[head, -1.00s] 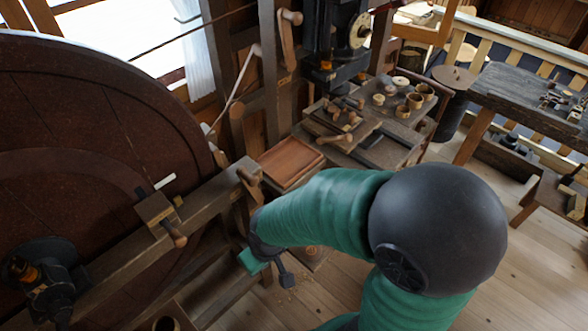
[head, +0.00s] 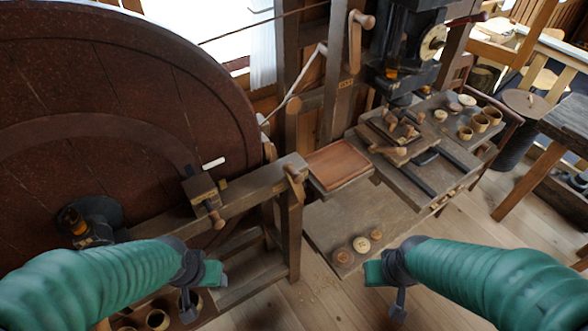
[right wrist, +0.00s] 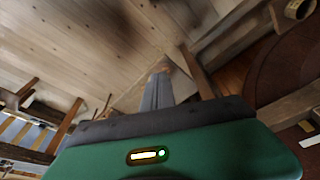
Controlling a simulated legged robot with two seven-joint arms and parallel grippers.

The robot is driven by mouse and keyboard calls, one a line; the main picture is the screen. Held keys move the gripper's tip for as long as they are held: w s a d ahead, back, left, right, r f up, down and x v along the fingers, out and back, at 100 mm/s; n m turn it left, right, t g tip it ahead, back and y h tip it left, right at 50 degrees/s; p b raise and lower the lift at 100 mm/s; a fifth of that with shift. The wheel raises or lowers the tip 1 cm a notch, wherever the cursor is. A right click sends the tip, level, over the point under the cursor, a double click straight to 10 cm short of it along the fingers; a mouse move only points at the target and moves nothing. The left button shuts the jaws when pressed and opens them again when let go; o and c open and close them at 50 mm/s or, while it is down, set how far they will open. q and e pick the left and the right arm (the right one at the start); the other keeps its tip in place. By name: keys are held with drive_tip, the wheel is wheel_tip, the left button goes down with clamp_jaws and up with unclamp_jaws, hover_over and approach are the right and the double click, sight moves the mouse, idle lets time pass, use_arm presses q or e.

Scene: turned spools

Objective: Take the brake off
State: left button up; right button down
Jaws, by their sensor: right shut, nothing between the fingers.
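A large dark red-brown wheel (head: 90,130) fills the left of the head view. A wooden block (head: 201,189) with a pale peg and a turned wooden handle (head: 216,219) sits on the beam at the wheel's face. A thin lever (head: 303,82) slopes down towards the wheel's rim. I cannot tell for sure which part is the brake. My left gripper (head: 187,305) is low in front of the beam, apart from the block; its jaws are not clear. My right gripper (head: 400,305) is shut and empty over the floor; its fingers (right wrist: 158,92) also show in the right wrist view.
A wooden beam and post (head: 291,230) stand between the wheel and a low bench (head: 330,222) with several small turned pieces. Beyond are a reddish tray (head: 338,164) and a tool table (head: 420,185) with cups. Open floor (head: 465,230) lies to the right.

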drive_tip(key=shift+d, duration=0.25)
